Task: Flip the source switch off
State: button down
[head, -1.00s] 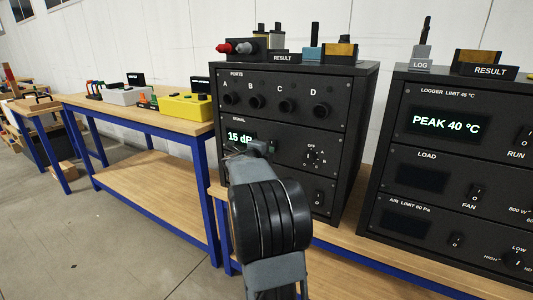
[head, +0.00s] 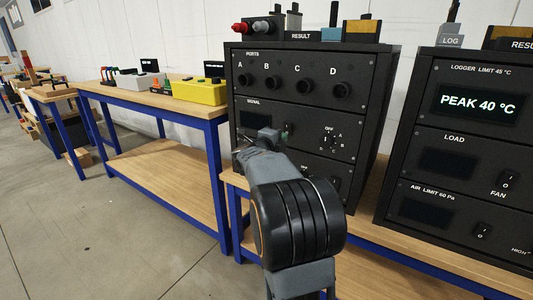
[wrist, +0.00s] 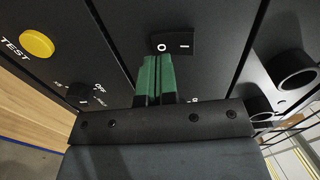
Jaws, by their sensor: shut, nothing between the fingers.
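In the wrist view, a black rocker switch (wrist: 172,43) marked O and I sits on a dark panel. My gripper (wrist: 155,62) is shut and empty, its green fingers just below the switch's O side. I cannot tell whether they touch it. The switch's label is hidden, and its tilt is hard to read. In the head view, my gripper (head: 284,132) is at the signal panel of the left rack (head: 372,130), right of the dark signal display (head: 258,115). My arm hides part of that panel.
A knob (wrist: 83,97) and a yellow TEST button (wrist: 36,43) lie left in the wrist view, with round ports (wrist: 290,72) at right. The right rack (head: 400,150) shows PEAK 40 °C. A blue-legged bench (head: 205,115) stands left.

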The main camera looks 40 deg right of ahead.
jog(key=f+p+v, duration=0.1)
jog(key=v, duration=1)
jog(key=shift+a+f+p, duration=0.3)
jog(key=shift+a+p, duration=0.05)
jog(key=shift+p, duration=0.05)
jog(key=w+a+r+n+t+y+p, duration=0.2)
jog(key=a+r+n+t+y+p, duration=0.3)
jog(key=a+r+n+y+p, duration=0.3)
jog(key=w+a+r+n+t+y+p, duration=0.2)
jog(key=a+r+n+t+y+p, duration=0.2)
jog(key=a+r+n+y+p, duration=0.45)
jog(key=s+a+n+g+y+p, duration=0.2)
jog(key=s+a+n+g+p, duration=0.4)
jog(key=s+n+p, duration=0.4)
jog(key=s+n+g+h+p, duration=0.1)
jog(key=s+n+g+p, duration=0.3)
jog(key=s, duration=0.5)
jog(key=shift+s+a+r+n+g+p, duration=0.2)
jog(key=shift+s+a+n+g+p, duration=0.2)
jog(key=shift+n, duration=0.55)
